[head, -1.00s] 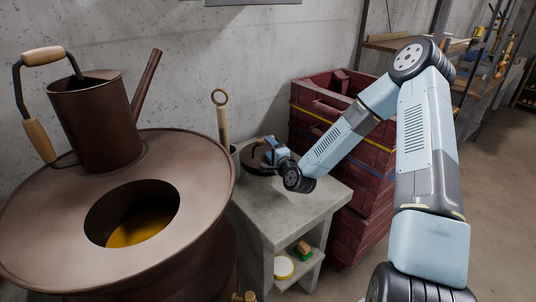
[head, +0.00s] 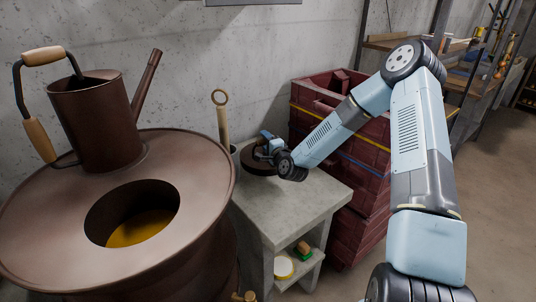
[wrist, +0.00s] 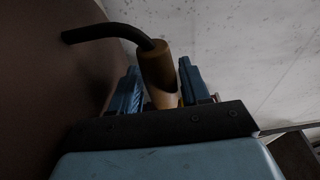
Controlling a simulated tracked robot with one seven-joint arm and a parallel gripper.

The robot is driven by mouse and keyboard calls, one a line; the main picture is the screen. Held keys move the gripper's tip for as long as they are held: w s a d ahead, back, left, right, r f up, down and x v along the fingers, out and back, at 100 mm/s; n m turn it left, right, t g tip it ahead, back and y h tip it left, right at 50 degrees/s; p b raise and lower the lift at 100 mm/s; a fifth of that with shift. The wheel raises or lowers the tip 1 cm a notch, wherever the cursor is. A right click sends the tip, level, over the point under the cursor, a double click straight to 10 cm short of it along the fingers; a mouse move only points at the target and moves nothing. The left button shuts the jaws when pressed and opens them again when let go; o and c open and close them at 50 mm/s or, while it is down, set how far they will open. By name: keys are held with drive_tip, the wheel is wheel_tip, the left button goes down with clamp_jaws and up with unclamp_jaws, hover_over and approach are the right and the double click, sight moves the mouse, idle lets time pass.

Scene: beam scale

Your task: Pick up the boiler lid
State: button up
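The boiler lid (head: 252,162) is a round dark brown disc resting on the grey concrete stand. In the wrist view its brown face (wrist: 45,70) fills the left side. Its wooden grip (wrist: 158,75) on a black bent rod sits between my two blue fingers. My gripper (head: 266,147) is at the lid from the right; in the wrist view my gripper (wrist: 162,85) is open around the grip, and firm contact cannot be made out. The boiler (head: 60,215) at the left has a round open hole with yellow inside. My wrist partly hides the lid in the head view.
A brown watering can (head: 95,115) stands on the boiler. Stacked red crates (head: 345,190) stand close on the right. The stand's front top is clear.

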clamp_jaws()
drive_tip(key=shift+s+f, duration=0.1)
idle(1.0)
